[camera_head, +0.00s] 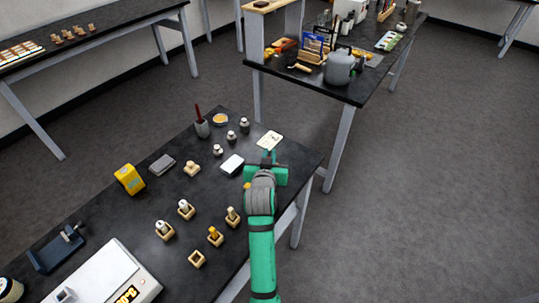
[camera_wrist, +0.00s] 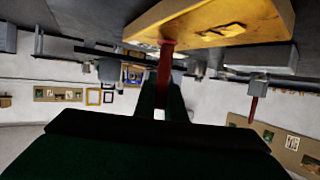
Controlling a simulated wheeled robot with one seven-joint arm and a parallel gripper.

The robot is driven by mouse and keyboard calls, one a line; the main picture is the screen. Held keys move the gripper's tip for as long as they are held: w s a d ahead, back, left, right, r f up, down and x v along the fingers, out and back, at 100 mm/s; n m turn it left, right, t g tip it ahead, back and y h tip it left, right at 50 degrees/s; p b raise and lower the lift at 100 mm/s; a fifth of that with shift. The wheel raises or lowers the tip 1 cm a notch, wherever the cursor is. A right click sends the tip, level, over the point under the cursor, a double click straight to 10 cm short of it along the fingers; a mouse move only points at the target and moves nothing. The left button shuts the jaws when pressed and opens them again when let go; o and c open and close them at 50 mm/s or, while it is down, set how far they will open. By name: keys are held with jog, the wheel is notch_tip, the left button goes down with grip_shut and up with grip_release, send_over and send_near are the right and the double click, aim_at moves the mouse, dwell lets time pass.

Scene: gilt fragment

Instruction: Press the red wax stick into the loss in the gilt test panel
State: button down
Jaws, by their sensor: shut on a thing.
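In the wrist view, which appears upside down, my gripper (camera_wrist: 163,100) is shut on a red wax stick (camera_wrist: 165,66). The stick's end meets the yellow gilt test panel (camera_wrist: 225,18), apparently touching it. The panel has small dark marks on its face, to the right of the stick; I cannot tell whether the stick's end is in the loss. In the head view, my gripper (camera_head: 266,169) is over the right end of the near table. My wrist hides most of the panel there; a small yellow part (camera_head: 247,185) shows beside it.
A grey cup (camera_head: 202,129) with a red stick stands at the table's back. A white block (camera_head: 232,164), a cream card (camera_head: 270,139) and small grey weights stand close to my gripper. Wooden holders, a yellow box (camera_head: 129,179) and a scale (camera_head: 108,275) lie further left.

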jog(key=shift+r, duration=2.5)
